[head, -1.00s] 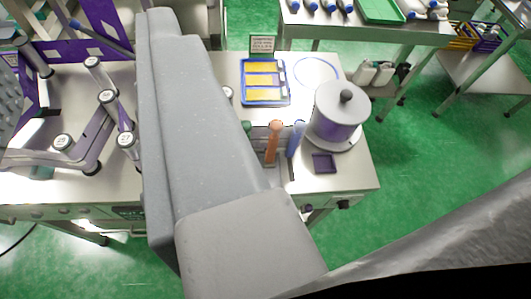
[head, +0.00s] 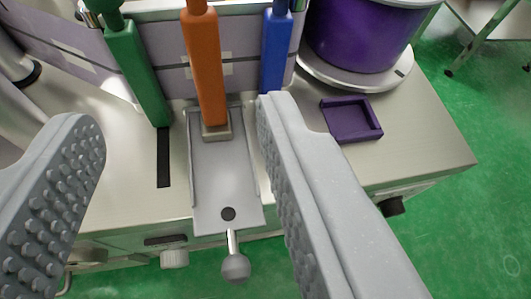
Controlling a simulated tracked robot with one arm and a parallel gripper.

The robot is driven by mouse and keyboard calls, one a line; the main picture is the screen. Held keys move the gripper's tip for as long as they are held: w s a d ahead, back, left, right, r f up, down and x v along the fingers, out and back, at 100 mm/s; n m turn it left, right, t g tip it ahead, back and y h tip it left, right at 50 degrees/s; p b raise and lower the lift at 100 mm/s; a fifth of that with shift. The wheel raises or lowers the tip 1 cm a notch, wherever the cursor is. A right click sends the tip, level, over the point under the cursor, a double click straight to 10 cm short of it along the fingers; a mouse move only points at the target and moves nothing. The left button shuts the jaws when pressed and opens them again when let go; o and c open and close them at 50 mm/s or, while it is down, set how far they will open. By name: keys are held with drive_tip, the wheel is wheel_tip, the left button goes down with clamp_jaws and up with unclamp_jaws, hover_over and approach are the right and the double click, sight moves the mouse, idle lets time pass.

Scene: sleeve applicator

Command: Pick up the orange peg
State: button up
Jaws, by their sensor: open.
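The orange peg (head: 204,72) stands upright in a small beige base on a grey metal slide plate (head: 224,178). Its top is cut off by the upper edge of the view. My gripper (head: 175,125) is open, with one studded finger at the left and the other at the right of the picture. The peg shows between the two fingers, farther off, and neither finger appears to touch it.
A green peg (head: 138,75) stands left of the orange one and a blue peg (head: 274,52) right of it. A purple drum (head: 358,35) stands at upper right, with a small purple tray (head: 351,119) before it. A ball-ended lever (head: 235,265) sticks out in front.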

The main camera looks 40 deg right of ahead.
sight(204, 47)
drive_tip(key=x, duration=0.5)
drive_tip(key=f+x, duration=0.1)
drive_tip(key=x, duration=0.2)
drive_tip(key=shift+s+d+f+b, duration=0.1)
drive_tip(key=shift+s+d+b, duration=0.2)
drive_tip(key=shift+b, duration=0.1)
drive_tip(key=shift+w+d+f, duration=0.1)
drive_tip(key=shift+w, duration=0.4)
drive_tip(key=shift+b+x, duration=0.4)
drive_tip(key=shift+x, duration=2)
clamp_jaws()
